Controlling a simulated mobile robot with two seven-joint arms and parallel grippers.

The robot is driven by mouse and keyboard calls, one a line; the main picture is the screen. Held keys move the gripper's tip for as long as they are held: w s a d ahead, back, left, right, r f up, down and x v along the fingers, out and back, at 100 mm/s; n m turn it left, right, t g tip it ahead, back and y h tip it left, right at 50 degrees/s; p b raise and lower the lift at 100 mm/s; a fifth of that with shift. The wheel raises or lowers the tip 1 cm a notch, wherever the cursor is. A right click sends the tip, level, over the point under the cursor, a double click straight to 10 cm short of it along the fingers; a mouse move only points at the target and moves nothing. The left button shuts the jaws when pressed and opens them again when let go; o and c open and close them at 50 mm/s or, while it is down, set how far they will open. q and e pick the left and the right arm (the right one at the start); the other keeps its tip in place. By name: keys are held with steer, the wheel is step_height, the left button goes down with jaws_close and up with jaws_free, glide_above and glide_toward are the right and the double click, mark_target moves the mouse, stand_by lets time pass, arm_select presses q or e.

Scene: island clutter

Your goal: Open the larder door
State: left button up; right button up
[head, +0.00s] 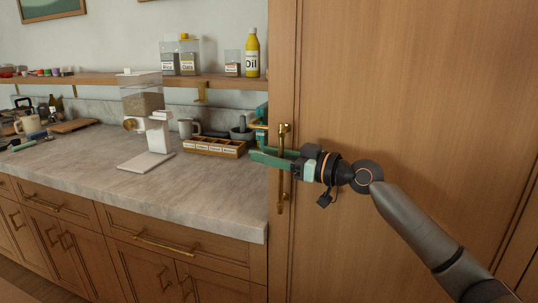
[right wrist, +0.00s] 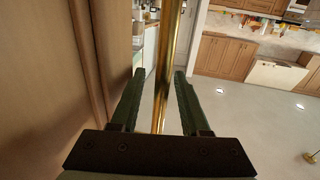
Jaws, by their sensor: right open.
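The larder door (head: 400,100) is a tall wooden panel at the right of the head view and looks shut. Its upright brass handle (head: 281,195) is near the door's left edge. My right gripper (head: 272,158) reaches in from the right at the handle's middle. In the right wrist view, the handle (right wrist: 169,65) runs between the two open green fingers (right wrist: 159,78), with gaps on both sides. The door face (right wrist: 55,60) fills the left of that view. My left gripper cannot be made out.
A marble counter (head: 75,160) left of the larder holds a labelled wooden box (head: 215,147), a dispenser (head: 142,98) and a white scale (head: 147,161). A shelf (head: 110,79) carries jars and an oil bottle (head: 252,52). Open floor (right wrist: 235,120) shows in the wrist view.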

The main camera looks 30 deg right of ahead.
jaws_close()
stand_by(1.3)
